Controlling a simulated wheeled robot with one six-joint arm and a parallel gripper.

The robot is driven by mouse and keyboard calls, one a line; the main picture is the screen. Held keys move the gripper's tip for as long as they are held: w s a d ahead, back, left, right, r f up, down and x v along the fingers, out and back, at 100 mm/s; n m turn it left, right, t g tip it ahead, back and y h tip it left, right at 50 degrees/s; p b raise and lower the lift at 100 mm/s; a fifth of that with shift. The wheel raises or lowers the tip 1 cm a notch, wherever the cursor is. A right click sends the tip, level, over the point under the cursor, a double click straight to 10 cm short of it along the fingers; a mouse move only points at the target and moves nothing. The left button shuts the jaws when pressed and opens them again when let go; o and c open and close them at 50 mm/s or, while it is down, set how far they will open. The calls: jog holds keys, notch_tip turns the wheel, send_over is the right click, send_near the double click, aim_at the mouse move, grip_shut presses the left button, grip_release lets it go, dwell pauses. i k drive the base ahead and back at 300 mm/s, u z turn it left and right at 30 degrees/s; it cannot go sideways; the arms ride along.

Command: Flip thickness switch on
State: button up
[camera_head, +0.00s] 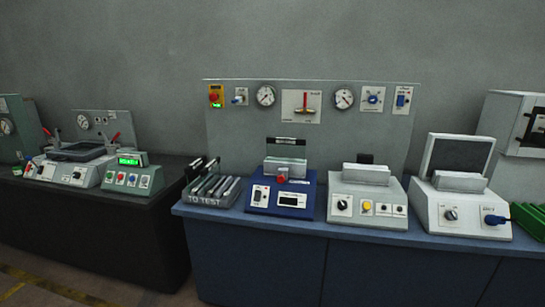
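No label reading "thickness" is legible, so I cannot tell which control is the thickness switch. A blue device (258,208) stands on the bench with a small white switch plate (261,195) on its front left. Its display (292,199) looks dark, and a red knob (282,178) sits above. The switch's position is too small to read. The back panel holds another switch plate with a blue part (402,99) at its right end and a small switch (240,97) near its left end. My gripper is not in view.
A rack marked "TO TEST" (207,201) stands left of the blue device. Right of it are a white device with a yellow button (367,208) and another with a raised lid (463,153). A green device (131,180) sits on the dark left bench. Floor shows at lower left.

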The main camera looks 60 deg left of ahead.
aim_at(258, 193)
jog(key=z, duration=0.1)
jog(key=i, duration=1.3)
jog(key=u, duration=3.05)
